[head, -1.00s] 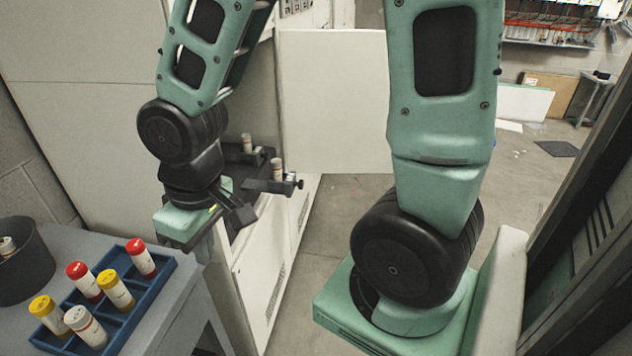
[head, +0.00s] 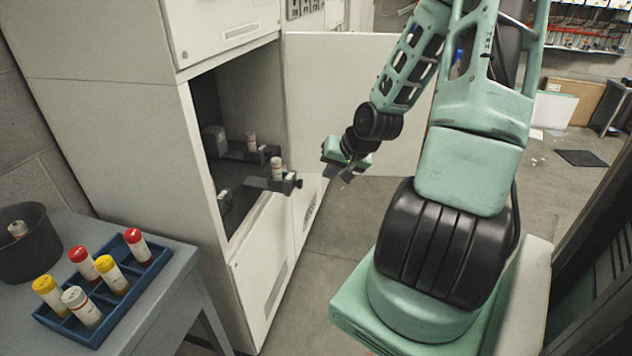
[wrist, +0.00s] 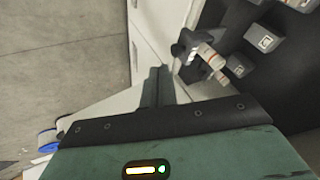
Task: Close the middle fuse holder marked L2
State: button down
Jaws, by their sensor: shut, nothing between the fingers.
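The fuse holders sit in the open compartment of a pale cabinet. In the head view, a dark holder (head: 270,183) stands out of the opening with an upright pale fuse (head: 277,166). Farther in, a second fuse (head: 251,140) stands on another dark holder. The wrist view shows two fuses (wrist: 213,58) on swung-out holders, and grey blocks with square labels (wrist: 266,41). I cannot read the labels, so I cannot tell which holder is L2. My gripper (head: 347,176) is shut and empty, right of the nearer holder and apart from it. Its fingers (wrist: 158,72) also show in the wrist view.
A cabinet door (head: 330,100) stands open behind my gripper. The floor (head: 335,250) right of the cabinet is clear.

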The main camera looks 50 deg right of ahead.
jog(key=w+d+f+m+b, duration=0.1)
jog(key=w+f, duration=0.7)
jog(key=shift+d, duration=0.35)
dwell(0.4)
jog(key=b, duration=0.2)
send_near(256, 179)
jog(key=f, duration=0.1)
jog(key=w+f, duration=0.1)
jog(key=f, duration=0.2)
jog(key=shift+w+d+f, duration=0.25)
jog(key=shift+w+d, duration=0.05)
jog(key=shift+d, duration=0.05)
jog(key=shift+w+a+r, duration=0.1)
jog(key=shift+w+a, duration=0.15)
jog(key=shift+w, duration=0.3)
jog(key=shift+h, duration=0.3)
